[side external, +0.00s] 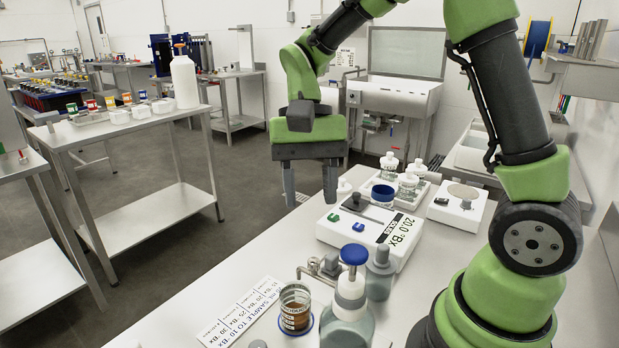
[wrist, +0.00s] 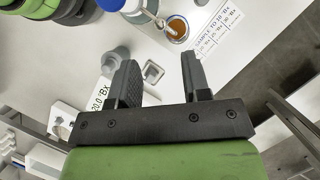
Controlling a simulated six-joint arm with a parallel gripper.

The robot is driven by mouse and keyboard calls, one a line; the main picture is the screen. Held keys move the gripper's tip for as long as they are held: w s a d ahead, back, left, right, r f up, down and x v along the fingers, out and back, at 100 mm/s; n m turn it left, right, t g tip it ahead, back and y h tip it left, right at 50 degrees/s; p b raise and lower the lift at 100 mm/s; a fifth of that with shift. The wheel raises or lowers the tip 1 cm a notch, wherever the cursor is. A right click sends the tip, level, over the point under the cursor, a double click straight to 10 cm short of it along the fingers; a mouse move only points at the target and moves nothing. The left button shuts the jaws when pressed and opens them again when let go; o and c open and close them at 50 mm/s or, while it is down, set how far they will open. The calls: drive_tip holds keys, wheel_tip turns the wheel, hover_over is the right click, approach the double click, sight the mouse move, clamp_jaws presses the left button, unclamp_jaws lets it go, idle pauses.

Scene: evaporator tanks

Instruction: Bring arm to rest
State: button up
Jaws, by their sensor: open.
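My gripper (side external: 309,186) hangs above the edge of the white bench (side external: 205,304), pointing down, with its two dark fingers spread apart and nothing between them. In the wrist view my gripper (wrist: 162,80) is also open and empty, with the bench below it. My green and black arm arches from its base at the right of the side view to the gripper. The gripper is apart from everything on the bench.
A white instrument (side external: 345,238) marked 20.0 °Bx, a jar of brown liquid (side external: 295,310), a blue-capped bottle (side external: 348,308) and a grey bottle (side external: 380,275) stand on the bench. A printed card (side external: 240,312) lies at its front. Small bottles (side external: 388,168) stand behind.

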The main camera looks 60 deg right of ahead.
drive_tip(key=shift+v, duration=0.8)
drive_tip(key=s+r+n+t+h, duration=0.1)
drive_tip(key=s+r+n+t, duration=0.4)
drive_tip(key=s+t, duration=0.5)
wheel_tip(320, 180, up, 2)
drive_tip(key=shift+s+a+r, duration=0.1)
drive_tip(key=shift+s+a, duration=0.15)
drive_tip(key=shift+s, duration=0.3)
